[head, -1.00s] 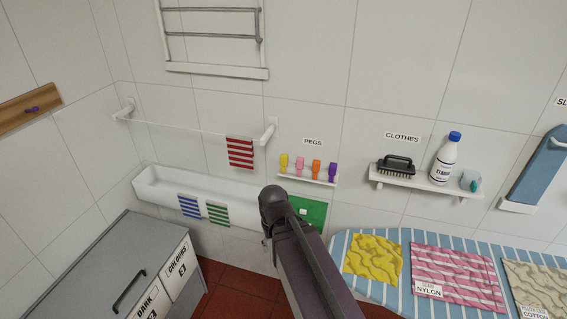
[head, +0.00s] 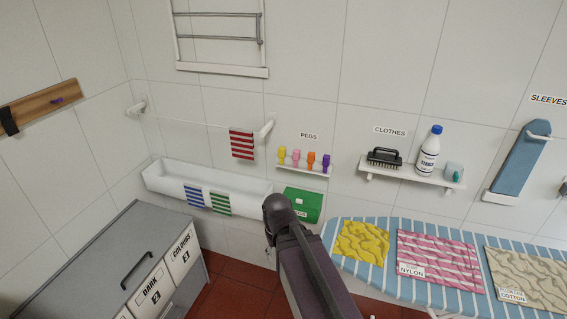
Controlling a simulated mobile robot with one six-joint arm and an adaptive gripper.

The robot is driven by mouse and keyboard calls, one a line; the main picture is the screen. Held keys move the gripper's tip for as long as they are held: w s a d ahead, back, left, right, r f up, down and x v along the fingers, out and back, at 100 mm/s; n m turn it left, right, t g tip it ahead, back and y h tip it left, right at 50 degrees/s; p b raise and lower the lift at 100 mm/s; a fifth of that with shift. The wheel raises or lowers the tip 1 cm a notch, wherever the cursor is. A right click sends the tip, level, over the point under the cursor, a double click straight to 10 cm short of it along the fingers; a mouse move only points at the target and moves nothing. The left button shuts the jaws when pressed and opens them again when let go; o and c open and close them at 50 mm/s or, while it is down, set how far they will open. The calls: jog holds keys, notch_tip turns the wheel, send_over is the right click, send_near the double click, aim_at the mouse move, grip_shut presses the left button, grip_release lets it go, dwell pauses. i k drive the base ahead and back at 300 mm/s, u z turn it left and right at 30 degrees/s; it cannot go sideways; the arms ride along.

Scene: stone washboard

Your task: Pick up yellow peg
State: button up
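The yellow peg (head: 282,153) stands upright at the left end of a small white peg shelf (head: 304,170) on the tiled wall, under the PEGS label (head: 309,136). A pink, an orange and a purple peg stand in a row to its right. Only my dark arm shows, rising from the bottom middle below the shelf. I cannot make out my gripper or its fingers. The yellow peg is free of any contact that I can see.
A green box (head: 303,204) is below the pegs. A white trough (head: 240,186) with striped cloths and a line holding a red striped cloth (head: 242,145) are left. A shelf with brush and bottle (head: 428,150), and an ironing board (head: 408,231), are right. A grey cabinet (head: 120,262) stands lower left.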

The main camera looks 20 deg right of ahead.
aim_at(282, 150)
jog(key=z, duration=0.05)
jog(key=k, duration=1.25)
jog(key=u, duration=0.8)
jog(key=i, duration=2.55)
